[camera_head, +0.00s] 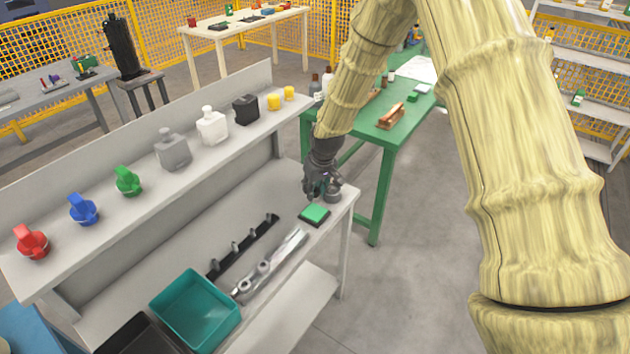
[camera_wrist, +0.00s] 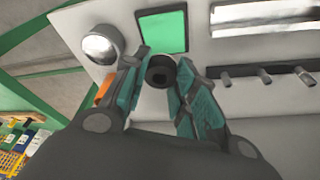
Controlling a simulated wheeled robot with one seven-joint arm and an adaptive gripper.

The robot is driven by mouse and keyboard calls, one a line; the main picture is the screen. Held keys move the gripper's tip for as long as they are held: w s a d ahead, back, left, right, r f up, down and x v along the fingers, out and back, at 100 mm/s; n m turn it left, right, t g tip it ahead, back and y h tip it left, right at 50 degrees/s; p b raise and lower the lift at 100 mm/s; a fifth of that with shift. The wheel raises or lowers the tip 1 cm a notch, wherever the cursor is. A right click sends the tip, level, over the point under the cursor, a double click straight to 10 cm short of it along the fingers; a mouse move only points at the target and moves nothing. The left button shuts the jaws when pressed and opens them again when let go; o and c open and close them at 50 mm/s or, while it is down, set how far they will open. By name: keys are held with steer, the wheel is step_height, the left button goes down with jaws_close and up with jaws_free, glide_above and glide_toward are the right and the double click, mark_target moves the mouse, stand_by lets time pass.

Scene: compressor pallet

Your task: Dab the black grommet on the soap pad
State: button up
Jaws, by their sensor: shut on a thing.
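The soap pad (camera_head: 314,214) is a green square in a dark frame, lying flat on the grey bench near its right end. It also shows at the top of the wrist view (camera_wrist: 163,30). The black grommet (camera_wrist: 160,69) is a dark ring with a hole, between the fingertips in the wrist view. My gripper (camera_wrist: 161,76) is shut on it, and it appears just below the pad in that view. In the head view my gripper (camera_head: 322,190) is just behind the pad and hides the grommet. I cannot tell the height of the grommet above the bench.
A round metal cup (camera_wrist: 100,44) stands beside the pad, close to my gripper. A black rack with pegs (camera_head: 243,246), a shiny metal part (camera_head: 272,265) and a teal bin (camera_head: 195,309) lie along the bench. A shelf with colored knobs and bottles (camera_head: 172,150) runs behind.

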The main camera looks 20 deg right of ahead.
steer(key=shift+f+b, duration=1.7)
steer(key=shift+f, duration=1)
steer(key=shift+f, duration=0.35)
steer(key=shift+r, duration=0.15)
steer(key=shift+r+p, duration=2.15)
steer(key=shift+r, duration=1.25)
